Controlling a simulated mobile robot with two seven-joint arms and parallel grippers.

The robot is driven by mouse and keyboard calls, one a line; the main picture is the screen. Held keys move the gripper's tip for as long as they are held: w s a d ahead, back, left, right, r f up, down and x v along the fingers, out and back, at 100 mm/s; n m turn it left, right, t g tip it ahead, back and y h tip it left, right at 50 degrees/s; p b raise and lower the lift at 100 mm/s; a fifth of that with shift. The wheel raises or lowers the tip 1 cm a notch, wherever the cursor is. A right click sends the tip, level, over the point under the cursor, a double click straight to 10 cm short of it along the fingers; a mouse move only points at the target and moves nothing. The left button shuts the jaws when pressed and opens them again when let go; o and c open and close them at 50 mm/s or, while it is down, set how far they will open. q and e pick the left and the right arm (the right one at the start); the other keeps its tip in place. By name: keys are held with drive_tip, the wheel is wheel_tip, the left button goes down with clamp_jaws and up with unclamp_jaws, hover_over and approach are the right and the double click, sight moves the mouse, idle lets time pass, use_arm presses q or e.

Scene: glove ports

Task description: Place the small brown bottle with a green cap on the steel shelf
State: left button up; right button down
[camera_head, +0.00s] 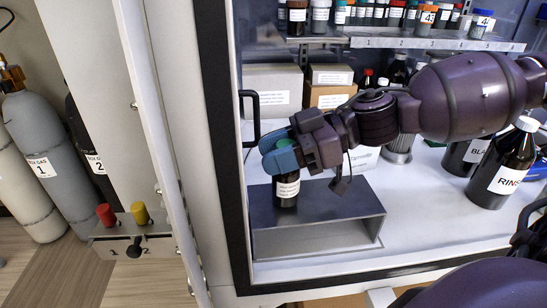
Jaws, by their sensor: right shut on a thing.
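The small brown bottle with a green cap (287,188) is upright at the left part of a low steel shelf (345,203), an open-fronted grey riser on the white floor of the cabinet. Its base appears to meet the shelf top, but I cannot tell whether it touches. My right gripper (280,158) has blue fingertips shut on the bottle near its cap. The cap is partly hidden by the fingers. My left gripper is not in view.
A raised rack (430,43) with several small bottles runs along the back. Cardboard boxes (272,88) stand behind my gripper. The cabinet's black frame (238,240) and handle (250,118) are at the left. The riser's right side is clear.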

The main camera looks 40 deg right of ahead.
drive_tip(key=shift+f, duration=0.45)
drive_tip(key=shift+r, duration=0.1)
drive_tip(key=c, duration=0.8)
unclamp_jaws()
